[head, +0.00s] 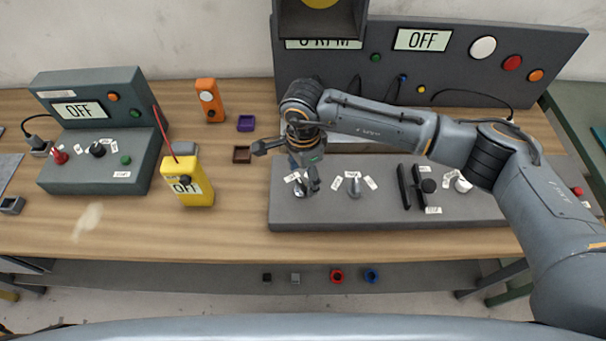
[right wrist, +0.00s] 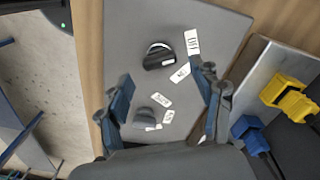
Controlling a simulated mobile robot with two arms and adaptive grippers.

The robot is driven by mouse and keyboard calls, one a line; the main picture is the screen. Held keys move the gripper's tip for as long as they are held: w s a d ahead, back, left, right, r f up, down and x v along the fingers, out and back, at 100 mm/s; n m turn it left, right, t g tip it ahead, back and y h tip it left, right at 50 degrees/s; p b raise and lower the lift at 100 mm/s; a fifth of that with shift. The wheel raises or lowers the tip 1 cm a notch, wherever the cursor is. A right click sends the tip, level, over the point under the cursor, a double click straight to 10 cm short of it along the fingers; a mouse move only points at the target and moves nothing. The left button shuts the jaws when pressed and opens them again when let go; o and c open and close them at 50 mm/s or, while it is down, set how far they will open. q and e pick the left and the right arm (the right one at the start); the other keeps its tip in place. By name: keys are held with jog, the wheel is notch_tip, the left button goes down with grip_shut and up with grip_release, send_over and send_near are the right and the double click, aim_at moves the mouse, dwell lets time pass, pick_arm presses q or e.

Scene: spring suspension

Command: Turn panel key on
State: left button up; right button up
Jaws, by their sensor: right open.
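The grey sloping control panel (head: 400,215) lies at the right of the bench. Its left end carries a black round knob (right wrist: 158,56) with a raised grip and two white labels beside it, one (right wrist: 192,42) seemingly reading ON. A smaller grey selector (head: 353,187) with labels sits beside it, and it also shows in the right wrist view (right wrist: 153,118). I cannot tell for sure which is the key. My left gripper is out of view.
An upright back panel has a display (head: 422,39) reading OFF. A teal console (head: 95,160) and a yellow meter (head: 188,182) with a red antenna stand to the left. An orange device (head: 210,100) stands behind.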

aim_at(302, 188)
jog(key=shift+f, duration=1.4)
jog(key=c, duration=1.1)
jog(key=shift+c, duration=0.2)
